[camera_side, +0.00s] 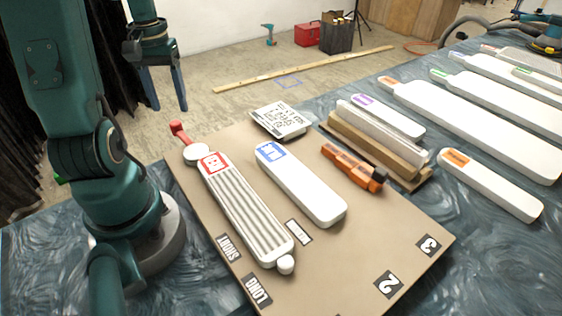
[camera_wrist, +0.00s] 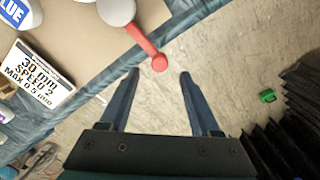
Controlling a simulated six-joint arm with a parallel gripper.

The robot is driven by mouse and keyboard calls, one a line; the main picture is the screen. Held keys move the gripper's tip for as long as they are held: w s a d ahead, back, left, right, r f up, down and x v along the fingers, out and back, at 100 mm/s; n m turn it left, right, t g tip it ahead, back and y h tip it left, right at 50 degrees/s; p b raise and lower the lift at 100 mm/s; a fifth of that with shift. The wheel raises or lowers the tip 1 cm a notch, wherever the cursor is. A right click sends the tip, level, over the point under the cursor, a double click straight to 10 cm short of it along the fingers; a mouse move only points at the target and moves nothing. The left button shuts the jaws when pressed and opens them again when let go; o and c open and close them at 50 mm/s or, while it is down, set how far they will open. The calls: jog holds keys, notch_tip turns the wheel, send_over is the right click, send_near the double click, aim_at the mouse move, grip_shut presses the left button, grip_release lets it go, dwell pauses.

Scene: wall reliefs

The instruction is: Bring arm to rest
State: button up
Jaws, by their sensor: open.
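My gripper (camera_side: 166,90) is open and empty in the side view, raised at the upper left above the floor beyond the board. Its two blue fingers also show apart in the wrist view (camera_wrist: 160,72), with the bare floor beneath. The brown board (camera_side: 340,270) lies on the blue-grey table (camera_side: 430,290). On it is a white ribbed piece (camera_side: 245,215) with a red label, and a red-handled part (camera_side: 180,133) at its far end. The red handle (camera_wrist: 145,42) points toward the gap between my fingers in the wrist view, apart from them.
Several white pieces (camera_side: 475,120) lie at the right. A red toolbox (camera_side: 307,35) stands on the floor; a black curtain (camera_side: 15,120) hangs at left.

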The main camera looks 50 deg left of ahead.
jog(key=w+d+r+m+t+y, duration=0.1)
jog(key=w+d+r+m+t, duration=0.2)
jog(key=d, duration=0.6)
jog(key=w+d+r+m+t, duration=0.1)
jog(key=w+d+r+m, duration=0.3)
jog(key=d, duration=0.5)
jog(key=s+d+m+t+h, duration=0.1)
jog(key=s+d+m, duration=0.2)
jog(key=s+d, duration=0.3)
jog(key=shift+d+f+t, duration=0.15)
jog(key=shift+f+t, duration=0.15)
jog(key=shift+f, duration=0.05)
